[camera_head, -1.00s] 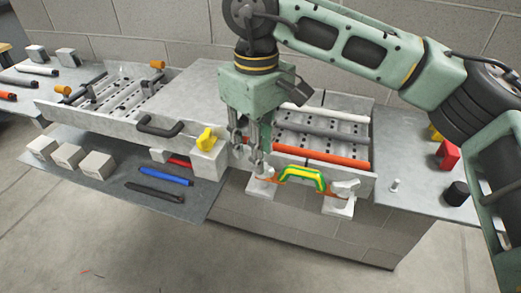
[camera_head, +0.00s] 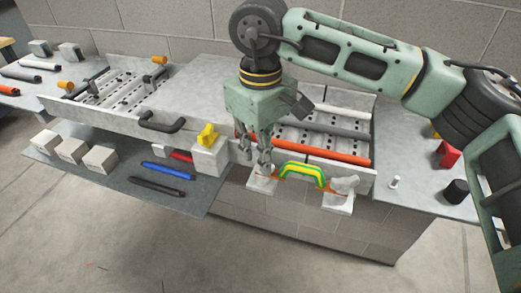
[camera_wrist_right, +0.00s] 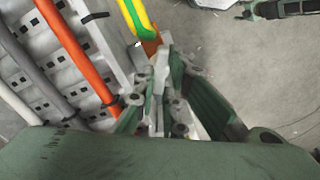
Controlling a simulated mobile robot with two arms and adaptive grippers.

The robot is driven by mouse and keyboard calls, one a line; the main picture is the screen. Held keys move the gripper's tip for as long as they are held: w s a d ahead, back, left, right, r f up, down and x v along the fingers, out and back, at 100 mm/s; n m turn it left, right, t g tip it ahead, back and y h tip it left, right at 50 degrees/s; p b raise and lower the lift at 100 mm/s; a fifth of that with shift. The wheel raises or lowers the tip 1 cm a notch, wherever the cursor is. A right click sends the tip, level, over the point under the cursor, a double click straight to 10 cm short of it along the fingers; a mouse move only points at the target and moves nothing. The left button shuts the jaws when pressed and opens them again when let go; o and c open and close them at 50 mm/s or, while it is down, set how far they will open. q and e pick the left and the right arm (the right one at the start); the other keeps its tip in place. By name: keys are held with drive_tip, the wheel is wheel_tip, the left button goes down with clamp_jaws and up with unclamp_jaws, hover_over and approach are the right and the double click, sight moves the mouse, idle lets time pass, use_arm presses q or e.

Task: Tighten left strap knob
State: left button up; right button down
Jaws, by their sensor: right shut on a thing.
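The left strap knob (camera_wrist_right: 161,67) is a pale grey piece beside one end of an orange strap, above the left white bracket (camera_head: 262,185). My right gripper (camera_head: 258,160) points down over this bracket. In the wrist view its fingers (camera_wrist_right: 160,85) are shut on the knob from both sides and hide part of it. The strap carries a green and yellow handle (camera_head: 302,171). The right strap knob (camera_head: 346,184) is pale and sits at the strap's other end, above the right white bracket (camera_head: 337,203). My left gripper does not show.
Behind the strap lies a rack with a red-orange bar (camera_head: 320,156) and grey and white bars. A white block with a yellow knob (camera_head: 208,136) stands to the left. A red piece (camera_head: 447,155) and a black cylinder (camera_head: 456,191) stand on the right shelf.

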drive_tip(key=shift+f+m+b, duration=0.15)
drive_tip(key=shift+m+b, duration=0.85)
drive_tip(key=shift+b, duration=0.1)
drive_tip(key=m, duration=0.1)
drive_tip(key=m+b, duration=0.1)
drive_tip(key=shift+w+r+m, duration=0.1)
drive_tip(key=shift+r+m, duration=0.1)
drive_tip(key=shift+m, duration=0.1)
drive_tip(key=shift+d, duration=0.1)
drive_tip(key=c, duration=1.8)
unclamp_jaws()
drive_tip(key=shift+r, duration=0.1)
wheel_tip(320, 180, up, 12)
drive_tip(key=shift+f, duration=0.1)
